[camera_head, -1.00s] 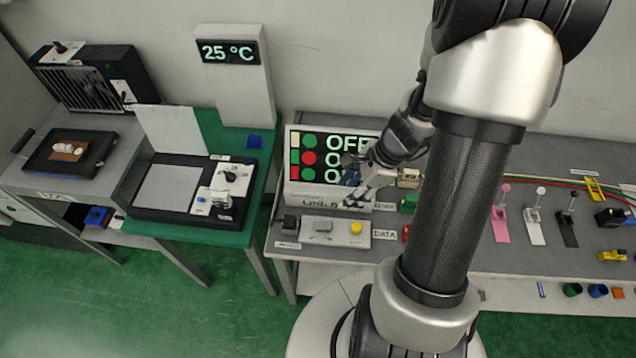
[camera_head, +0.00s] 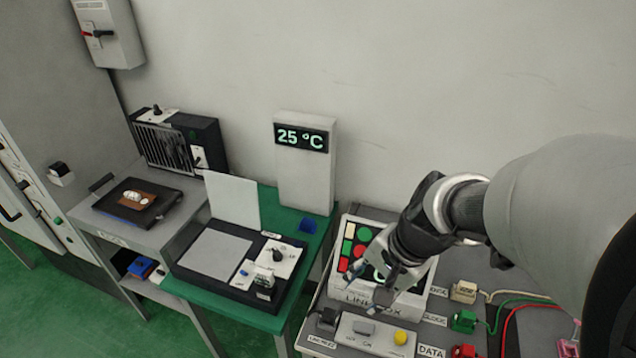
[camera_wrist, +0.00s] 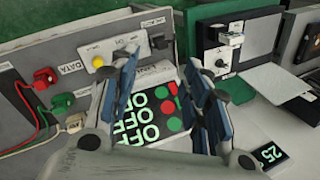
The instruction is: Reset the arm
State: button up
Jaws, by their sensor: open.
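My gripper (camera_head: 385,280) hangs in front of the lamp-and-screen box (camera_head: 360,238) on the grey bench. Its jaws are open and nothing shows between them. In the wrist view the two blue-padded fingers of my gripper (camera_wrist: 165,95) stand apart, with the box's green OFF lines (camera_wrist: 138,118) and red and green lamps (camera_wrist: 172,105) beyond them. My arm runs in from the right edge in the head view and covers part of the box and bench.
A control strip with a yellow button (camera_head: 400,337) lies in front of the box. Coloured plugs, including a green one (camera_head: 463,321), and cables lie to the right. A green table (camera_head: 217,303) with a black-based device stands left. A 25 °C display (camera_head: 305,165) stands behind it.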

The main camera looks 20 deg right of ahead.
dwell(0.3)
jog(key=s+a+r+n+t+h+b, duration=0.2)
jog(key=s+a+r+n+b, duration=0.1)
jog(key=s+n, duration=0.6)
jog(key=shift+s+a+r+n+b, duration=0.15)
jog(key=shift+a+r+n+b, duration=0.2)
jog(key=shift+a+r+n, duration=0.65)
jog(key=shift+d+r, duration=0.3)
jog(key=shift+r, duration=0.05)
